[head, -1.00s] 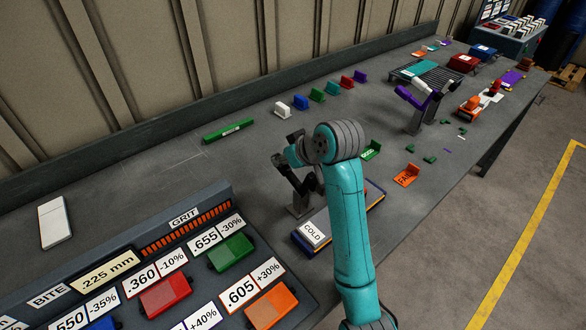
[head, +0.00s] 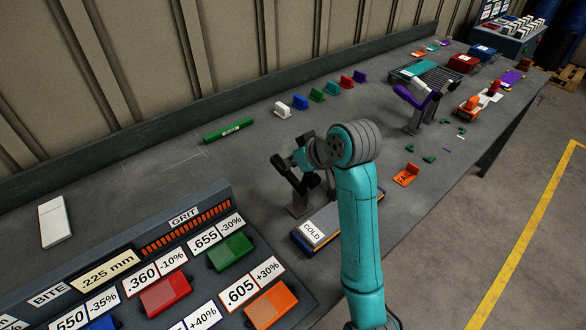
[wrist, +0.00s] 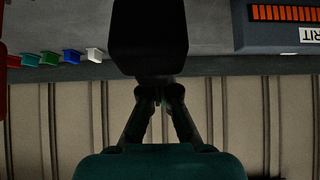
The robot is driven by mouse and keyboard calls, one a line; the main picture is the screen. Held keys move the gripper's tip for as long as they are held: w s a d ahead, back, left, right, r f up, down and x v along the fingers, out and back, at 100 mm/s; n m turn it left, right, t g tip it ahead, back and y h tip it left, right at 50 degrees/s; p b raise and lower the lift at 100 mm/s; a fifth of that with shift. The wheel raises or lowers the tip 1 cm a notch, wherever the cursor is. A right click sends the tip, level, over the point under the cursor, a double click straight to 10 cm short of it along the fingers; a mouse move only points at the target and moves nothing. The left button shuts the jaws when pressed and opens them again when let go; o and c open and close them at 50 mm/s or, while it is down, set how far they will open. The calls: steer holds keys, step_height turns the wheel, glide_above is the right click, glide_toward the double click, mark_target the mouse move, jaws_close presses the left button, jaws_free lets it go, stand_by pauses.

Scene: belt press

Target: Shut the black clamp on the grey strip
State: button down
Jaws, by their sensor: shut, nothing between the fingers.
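The black clamp (head: 292,178) stands on a grey post near the middle of the bench, with a black arm raised and tilted up to the left, so it looks open. Its right side is hidden behind my arm. The grey strip (head: 343,217) lies on a blue and yellow base at the clamp's foot, beside a white COLD label. My gripper (wrist: 160,90) is shut and empty. In the wrist view a large black block, which looks like part of the clamp, is close in front of the fingertips; I cannot tell whether they touch. In the head view my wrist mostly hides the fingers.
A purple and white clamp (head: 418,100) stands farther right. A green bar (head: 228,130) and several coloured blocks lie behind. A slanted panel (head: 190,280) with coloured buttons fills the lower left. An orange bracket (head: 406,175) sits right of my arm. The bench at left is mostly bare.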

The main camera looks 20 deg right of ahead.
steer(key=shift+s+d+r, duration=0.15)
steer(key=shift+s+d, duration=0.15)
steer(key=shift+s, duration=0.45)
steer(key=shift+s+d+r, duration=0.15)
steer(key=shift+s+d, duration=0.1)
steer(key=shift+s, duration=0.65)
steer(key=shift+s+d, duration=0.1)
steer(key=shift+s+d+f, duration=0.15)
steer(key=shift+s+d, duration=0.05)
steer(key=shift+s, duration=0.45)
steer(key=c, duration=1)
jaws_free()
steer(key=shift+o, duration=0.2)
steer(key=shift+s, duration=0.1)
